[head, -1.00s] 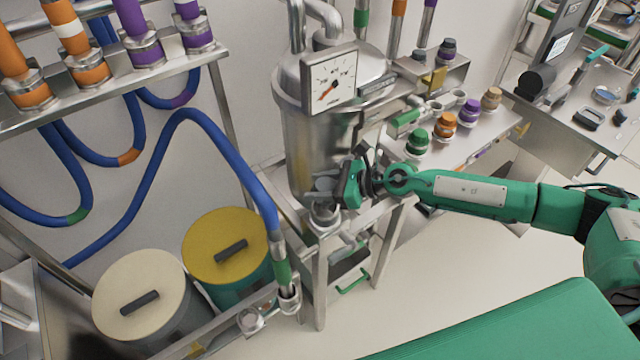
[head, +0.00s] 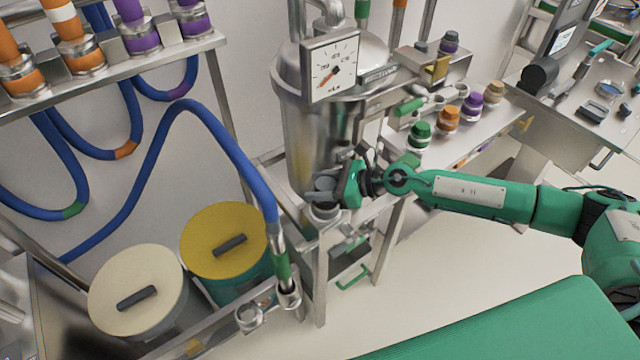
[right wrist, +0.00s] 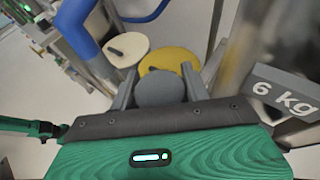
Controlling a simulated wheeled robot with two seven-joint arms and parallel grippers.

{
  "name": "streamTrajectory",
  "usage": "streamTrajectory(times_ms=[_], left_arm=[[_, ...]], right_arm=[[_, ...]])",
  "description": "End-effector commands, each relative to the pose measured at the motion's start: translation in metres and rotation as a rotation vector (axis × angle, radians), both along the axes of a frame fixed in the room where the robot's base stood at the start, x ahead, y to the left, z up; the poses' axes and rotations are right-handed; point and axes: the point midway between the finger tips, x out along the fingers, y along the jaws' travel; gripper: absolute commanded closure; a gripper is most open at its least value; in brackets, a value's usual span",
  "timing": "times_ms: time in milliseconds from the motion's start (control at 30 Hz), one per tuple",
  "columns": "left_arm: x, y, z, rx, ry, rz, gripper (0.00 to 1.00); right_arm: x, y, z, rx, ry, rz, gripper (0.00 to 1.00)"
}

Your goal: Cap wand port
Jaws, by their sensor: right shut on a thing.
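My right gripper (head: 327,190) is at the lower front of the steel tank (head: 305,135). It is shut on a round grey cap (head: 322,184), which also shows between the two grey fingers in the right wrist view (right wrist: 160,88). The cap is at a metal port fitting (head: 323,211) on the tank's stand. The cap and gripper hide most of the port, so I cannot tell if the cap is seated. The blue hose (head: 225,140) ends in a green-banded wand (head: 282,265), standing in a holder on the lower left rail. My left gripper is not in view.
A yellow-lidded bin (head: 222,225) and a cream-lidded bin (head: 135,275) stand at the lower left. Capped fittings, including a green one (head: 420,133), stand on a side shelf. A grey block marked 6 kg (right wrist: 285,95) is close beside the gripper in the wrist view.

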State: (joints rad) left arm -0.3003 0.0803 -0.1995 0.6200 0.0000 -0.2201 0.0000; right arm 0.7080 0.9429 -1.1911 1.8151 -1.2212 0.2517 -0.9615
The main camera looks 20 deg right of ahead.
Motion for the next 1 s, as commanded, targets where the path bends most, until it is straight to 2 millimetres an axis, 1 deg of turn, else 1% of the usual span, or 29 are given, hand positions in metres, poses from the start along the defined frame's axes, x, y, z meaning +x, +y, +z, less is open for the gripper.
streamTrajectory(times_ms=[67,467,833,1000], left_arm=[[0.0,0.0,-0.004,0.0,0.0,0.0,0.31],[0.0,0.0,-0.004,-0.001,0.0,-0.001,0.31],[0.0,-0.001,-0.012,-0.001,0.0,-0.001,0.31],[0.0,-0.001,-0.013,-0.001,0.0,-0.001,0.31]], right_arm=[[0.0,0.0,-0.005,0.0,0.0,0.0,0.84],[0.0,0.0,-0.005,0.001,-0.001,0.0,0.84],[0.001,0.0,-0.013,0.0,-0.001,0.0,0.84],[0.001,0.0,-0.015,0.0,-0.001,0.0,0.84]])
